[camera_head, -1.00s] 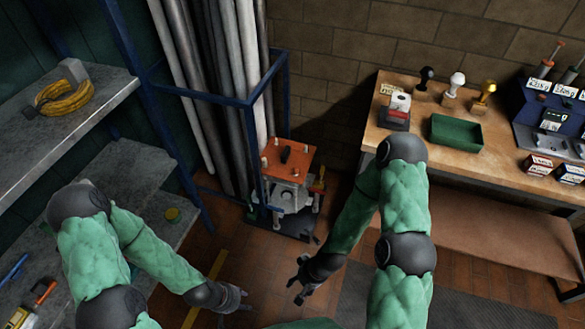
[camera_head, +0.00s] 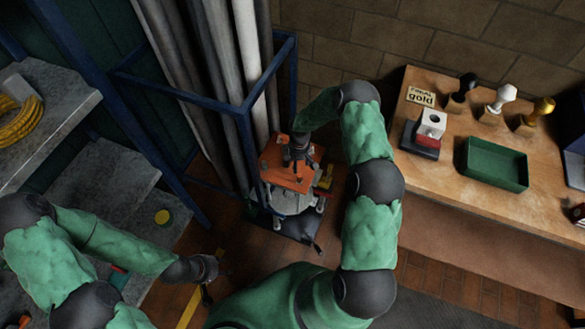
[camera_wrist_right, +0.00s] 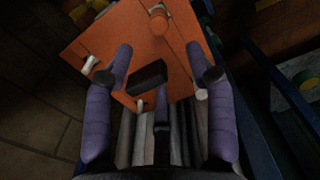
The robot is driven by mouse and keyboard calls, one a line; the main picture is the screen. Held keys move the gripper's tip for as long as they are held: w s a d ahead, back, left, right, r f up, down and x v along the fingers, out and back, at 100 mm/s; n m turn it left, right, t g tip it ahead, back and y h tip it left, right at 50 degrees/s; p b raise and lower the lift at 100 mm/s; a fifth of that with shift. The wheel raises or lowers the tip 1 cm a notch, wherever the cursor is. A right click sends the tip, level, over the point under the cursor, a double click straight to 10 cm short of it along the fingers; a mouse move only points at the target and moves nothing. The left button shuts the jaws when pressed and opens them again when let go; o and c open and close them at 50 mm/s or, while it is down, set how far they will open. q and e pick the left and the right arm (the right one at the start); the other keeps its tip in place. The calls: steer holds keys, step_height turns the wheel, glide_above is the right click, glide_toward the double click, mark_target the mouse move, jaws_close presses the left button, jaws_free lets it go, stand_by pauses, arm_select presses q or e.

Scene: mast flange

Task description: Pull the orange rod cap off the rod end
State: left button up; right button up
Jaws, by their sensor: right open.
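An orange plate (camera_head: 275,170) tops the small machine on the floor. In the right wrist view the plate (camera_wrist_right: 100,38) carries a short orange cylinder (camera_wrist_right: 158,20) near the top edge, which looks like the rod cap. A black block (camera_wrist_right: 147,77) and small pale pegs also stand on it. My right gripper (camera_head: 298,158) is over the plate, pointing down. In its wrist view its two fingers (camera_wrist_right: 158,52) are apart with nothing held; the orange cylinder shows beyond the fingertips. My left gripper (camera_head: 208,268) hangs low at the left; whether it is open is unclear.
A blue rack frame (camera_head: 243,115) with tall grey pipes (camera_head: 205,90) stands close behind and left of the machine. The workbench (camera_head: 440,190) is at the right, with a green tray (camera_head: 494,164). Shelves (camera_head: 100,180) line the left.

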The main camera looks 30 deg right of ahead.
mark_target(300, 176)
step_height(300, 176, down, 6)
steer(key=shift+s+r+b, duration=0.15)
steer(key=shift+b, duration=0.8)
steer(key=f, duration=0.1)
steer(key=f+b, duration=0.1)
steer(key=f, duration=0.1)
steer(key=f+b, duration=0.1)
steer(key=f, duration=0.1)
steer(key=shift+s+d, duration=0.1)
steer(key=shift+s, duration=0.15)
steer(key=c, duration=1)
